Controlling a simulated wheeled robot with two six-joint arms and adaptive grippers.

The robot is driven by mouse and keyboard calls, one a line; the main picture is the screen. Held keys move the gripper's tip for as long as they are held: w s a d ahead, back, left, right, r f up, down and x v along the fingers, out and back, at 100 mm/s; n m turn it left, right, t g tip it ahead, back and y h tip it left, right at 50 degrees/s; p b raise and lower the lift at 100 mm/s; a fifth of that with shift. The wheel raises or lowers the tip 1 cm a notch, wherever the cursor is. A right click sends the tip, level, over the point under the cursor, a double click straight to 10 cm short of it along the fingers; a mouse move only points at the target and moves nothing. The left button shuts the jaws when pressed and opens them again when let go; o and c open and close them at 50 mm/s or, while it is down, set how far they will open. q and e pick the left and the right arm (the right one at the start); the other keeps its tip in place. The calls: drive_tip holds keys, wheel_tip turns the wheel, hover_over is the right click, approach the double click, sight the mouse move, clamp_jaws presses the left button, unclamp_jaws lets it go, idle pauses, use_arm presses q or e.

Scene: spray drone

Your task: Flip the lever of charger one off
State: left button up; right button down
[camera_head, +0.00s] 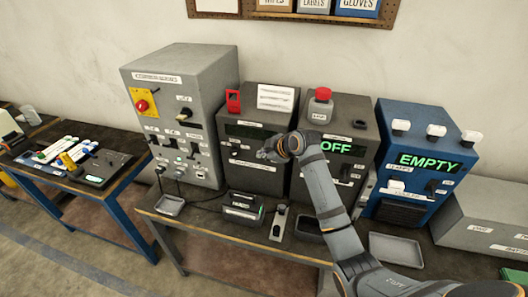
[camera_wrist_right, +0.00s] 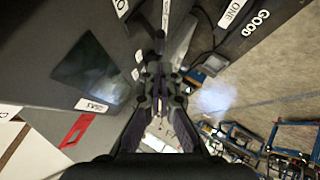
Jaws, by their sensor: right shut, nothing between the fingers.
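Two dark grey charger boxes stand side by side on the bench. The left box (camera_head: 253,165) has a dark display and a red piece (camera_head: 233,101) at its top left; the right box (camera_head: 350,180) has a display (camera_head: 343,147) reading OFF. I cannot read which is charger one in the head view; a label ending in ONE (camera_wrist_right: 232,12) shows in the wrist view. My right gripper (camera_head: 266,154) is shut and empty in front of the left box, near its right side. It also shows in the wrist view (camera_wrist_right: 161,82). The lever is hard to make out behind it. My left gripper is out of view.
A grey panel box (camera_head: 210,80) stands left, and a blue box reading EMPTY (camera_head: 425,180) stands right. A small device (camera_head: 243,208), a power strip (camera_head: 279,222) and a tray (camera_head: 395,248) lie on the bench front. A blue-legged table (camera_head: 125,200) is further left.

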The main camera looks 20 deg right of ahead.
drive_tip(key=shift+w+d+f, duration=0.25)
drive_tip(key=shift+d+f, duration=0.1)
drive_tip(key=shift+f, duration=0.35)
drive_tip(key=shift+f, duration=0.1)
drive_tip(key=shift+s+f+t+b, duration=0.1)
drive_tip(key=shift+s+t+b, duration=0.05)
drive_tip(key=shift+t+b, duration=0.2)
drive_tip(key=shift+a, duration=0.1)
drive_tip(key=shift+f+b, duration=0.2)
drive_tip(key=shift+b, duration=0.2)
